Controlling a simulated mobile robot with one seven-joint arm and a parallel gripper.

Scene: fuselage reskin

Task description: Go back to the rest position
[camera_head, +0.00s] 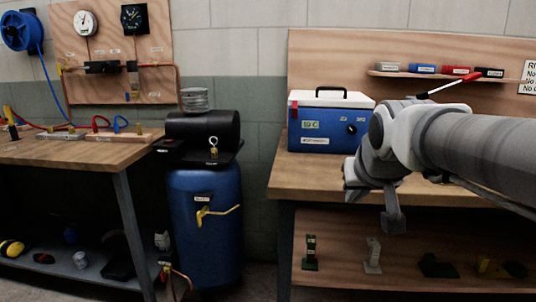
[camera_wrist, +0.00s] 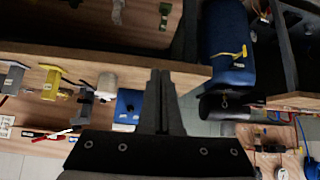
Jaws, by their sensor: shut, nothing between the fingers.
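My gripper (camera_head: 393,222) hangs from my grey arm at the right of the head view, in front of the right workbench and its lower shelf. It holds nothing. In the wrist view my gripper (camera_wrist: 161,74) shows as two dark fingers pressed together, with no object between them. The palm below them is black. No object named by the task is in view.
A blue cool box (camera_head: 323,122) stands on the right workbench (camera_head: 305,178), left of my arm. Several small parts, including a green one (camera_head: 310,252), stand on the lower shelf. A blue tank (camera_head: 207,225) stands between the benches. The left bench (camera_head: 60,152) carries hoses.

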